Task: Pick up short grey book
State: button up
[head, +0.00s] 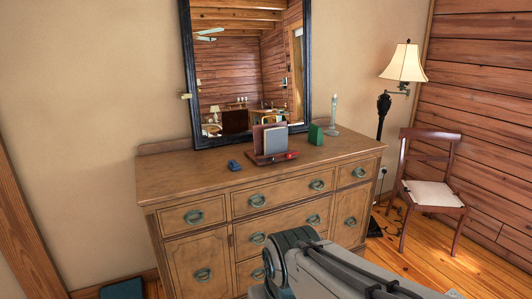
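A short grey book (274,142) stands upright on the dresser top, in a dark red wooden book holder (262,159). A taller dark red book (259,136) stands just behind and to the left of it. My arm reaches in from the bottom edge, in front of the dresser and below its top. My gripper cannot be made out in the head view, so its opening and contents are hidden.
The wooden dresser (190,174) has a small blue object (234,165) left of the holder. A green block (315,134) and a candlestick (332,118) stand to its right. A mirror (240,75) rises behind. A chair (430,186) and lamp (405,65) are at right.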

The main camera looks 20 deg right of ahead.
aim_at(275, 139)
jog(key=z, duration=1.4)
jog(key=i, duration=1.8)
jog(key=u, duration=0.4)
